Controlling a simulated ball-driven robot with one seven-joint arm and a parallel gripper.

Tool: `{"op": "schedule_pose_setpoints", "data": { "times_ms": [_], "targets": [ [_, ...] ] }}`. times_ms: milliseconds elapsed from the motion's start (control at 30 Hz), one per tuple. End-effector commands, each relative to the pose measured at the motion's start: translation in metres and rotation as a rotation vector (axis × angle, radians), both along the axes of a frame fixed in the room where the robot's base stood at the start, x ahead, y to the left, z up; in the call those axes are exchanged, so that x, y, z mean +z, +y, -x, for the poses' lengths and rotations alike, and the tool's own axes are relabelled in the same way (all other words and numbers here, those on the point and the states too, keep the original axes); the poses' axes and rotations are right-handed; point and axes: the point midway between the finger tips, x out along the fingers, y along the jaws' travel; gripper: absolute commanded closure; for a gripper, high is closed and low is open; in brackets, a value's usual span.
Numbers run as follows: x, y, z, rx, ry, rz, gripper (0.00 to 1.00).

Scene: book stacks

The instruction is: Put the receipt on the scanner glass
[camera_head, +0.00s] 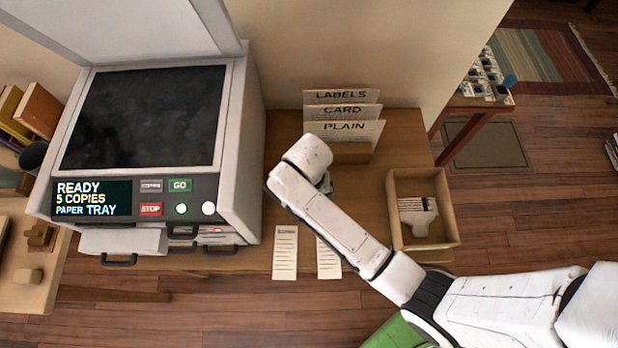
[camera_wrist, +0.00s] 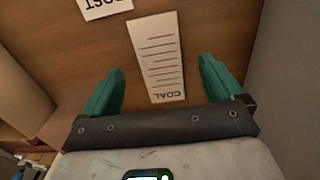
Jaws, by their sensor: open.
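The scanner has its lid raised, and its dark glass (camera_head: 145,115) is bare. Two pale printed slips lie on the wooden table's front edge: a left slip (camera_head: 285,252) and a right slip (camera_head: 328,259), partly covered by my arm. In the wrist view, one slip headed "COAL" (camera_wrist: 157,57) appears upside down, below and between my fingers. Part of another slip (camera_wrist: 105,6) shows at the top edge. I cannot tell which slip is the receipt.
A paper holder with cards marked LABELS, CARD and PLAIN (camera_head: 345,127) stands at the back of the table. An open wooden box (camera_head: 447,232) with a pale brush-like item is on the right. The scanner's front panel (camera_head: 125,198) reads READY. Books (camera_head: 38,110) stand left.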

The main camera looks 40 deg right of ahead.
Motion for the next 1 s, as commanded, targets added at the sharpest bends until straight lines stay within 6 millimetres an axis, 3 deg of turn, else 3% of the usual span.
{"op": "schedule_pose_setpoints", "data": {
  "times_ms": [200,533,1000],
  "targets": [
    [-0.03,-0.001,0.002,0.0,0.002,0.001,0.06],
    [-0.036,-0.001,0.002,0.0,0.0,0.0,0.06],
    [-0.036,-0.001,0.002,0.0,0.0,0.0,0.51]
  ]
}}
